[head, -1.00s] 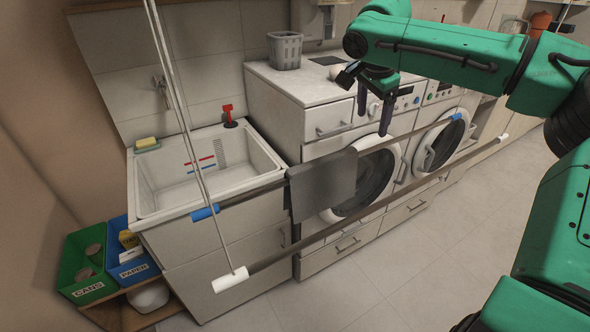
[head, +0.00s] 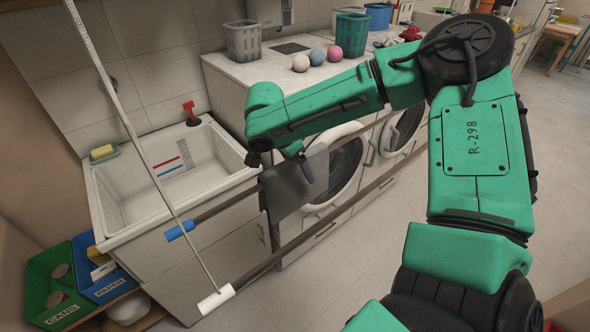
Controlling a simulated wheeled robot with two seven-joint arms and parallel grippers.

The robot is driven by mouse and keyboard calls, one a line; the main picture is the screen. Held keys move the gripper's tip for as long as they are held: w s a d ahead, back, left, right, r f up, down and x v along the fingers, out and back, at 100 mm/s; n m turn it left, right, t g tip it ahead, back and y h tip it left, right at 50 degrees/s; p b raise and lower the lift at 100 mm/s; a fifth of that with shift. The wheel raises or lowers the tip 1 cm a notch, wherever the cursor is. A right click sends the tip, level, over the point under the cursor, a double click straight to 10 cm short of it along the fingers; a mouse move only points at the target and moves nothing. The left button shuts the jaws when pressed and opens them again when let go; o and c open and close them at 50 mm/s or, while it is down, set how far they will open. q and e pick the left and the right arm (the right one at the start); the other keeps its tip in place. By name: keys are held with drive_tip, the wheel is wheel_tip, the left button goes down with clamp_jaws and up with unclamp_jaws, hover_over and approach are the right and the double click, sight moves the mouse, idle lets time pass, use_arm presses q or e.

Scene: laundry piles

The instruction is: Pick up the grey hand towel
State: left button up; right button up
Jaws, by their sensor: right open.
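The grey hand towel (head: 285,192) hangs over a dark rod (head: 212,208) in front of the washing machine. My right gripper (head: 305,168) is at the towel's upper right part, pointing down. One dark finger shows against the towel; the other is mostly hidden by the wrist, and I cannot tell whether the fingers touch the cloth. The gripper is open. The towel still hangs on the rod. My left gripper is not in view.
A white sink (head: 140,222) stands at the left. A second, lower rod (head: 270,262) crosses in front of the cabinets. A grey basket (head: 243,42) and several balls (head: 300,63) sit on the counter. Green and blue bins (head: 55,285) stand at the lower left.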

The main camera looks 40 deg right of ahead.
drive_tip(key=shift+s+d+f, duration=0.1)
drive_tip(key=shift+d+f, duration=0.1)
drive_tip(key=shift+a, duration=0.1)
drive_tip(key=shift+f+b, duration=0.25)
drive_tip(key=shift+b, duration=0.15)
